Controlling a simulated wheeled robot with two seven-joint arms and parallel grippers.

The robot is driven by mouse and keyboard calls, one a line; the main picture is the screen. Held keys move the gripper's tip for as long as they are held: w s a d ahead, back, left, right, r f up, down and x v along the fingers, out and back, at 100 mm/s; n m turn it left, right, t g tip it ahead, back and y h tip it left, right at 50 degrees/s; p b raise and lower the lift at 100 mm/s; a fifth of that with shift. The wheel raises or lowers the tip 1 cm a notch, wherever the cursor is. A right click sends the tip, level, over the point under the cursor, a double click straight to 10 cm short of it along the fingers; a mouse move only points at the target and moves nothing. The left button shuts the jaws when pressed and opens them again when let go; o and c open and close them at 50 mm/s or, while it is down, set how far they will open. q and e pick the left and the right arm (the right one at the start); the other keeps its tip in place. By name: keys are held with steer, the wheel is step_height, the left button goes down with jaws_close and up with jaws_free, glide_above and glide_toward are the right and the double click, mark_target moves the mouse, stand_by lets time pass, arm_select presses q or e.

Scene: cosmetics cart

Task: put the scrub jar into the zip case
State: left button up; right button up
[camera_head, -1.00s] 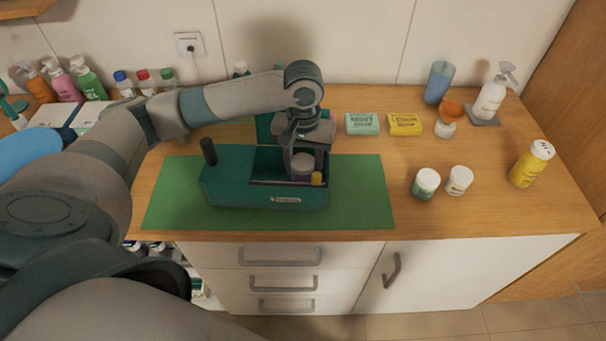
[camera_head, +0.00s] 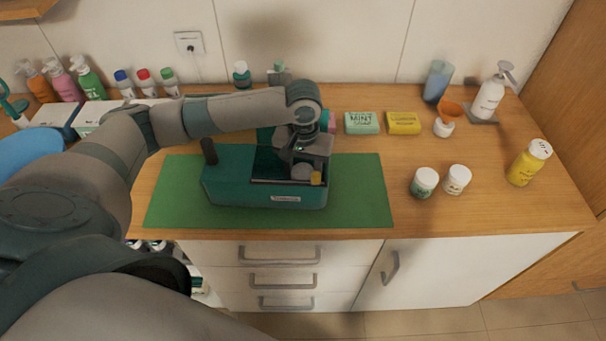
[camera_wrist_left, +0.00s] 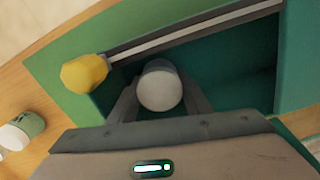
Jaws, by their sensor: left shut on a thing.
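The zip case (camera_head: 225,185) is a teal box with a raised lid at its back, a dark post at its left and a yellow zip pull (camera_head: 316,179) at its right front. Its open inside and the yellow pull also show in the left wrist view (camera_wrist_left: 84,74). My left gripper (camera_head: 301,163) points down over the right part of the case opening. It is shut on the scrub jar (camera_wrist_left: 159,88), whose pale round lid also shows in the head view (camera_head: 302,172). The jar is at or within the opening; whether it touches the floor is hidden.
The case stands on a green mat (camera_head: 360,200). Two white-lidded jars (camera_head: 425,182) (camera_head: 457,179) stand to its right. A mint soap (camera_head: 361,123) and a lemon soap (camera_head: 403,123) lie behind. The counter's right front is clear.

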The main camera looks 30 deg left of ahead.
mark_target(303, 170)
arm_select(q)
steer(key=o, duration=0.8)
steer(key=shift+r, duration=0.15)
steer(key=shift+r+b, duration=0.4)
steer(key=shift+r, duration=0.25)
step_height(303, 170, up, 9)
steer(key=shift+r+b, duration=0.2)
steer(key=shift+b, duration=0.9)
steer(key=shift+r, duration=0.65)
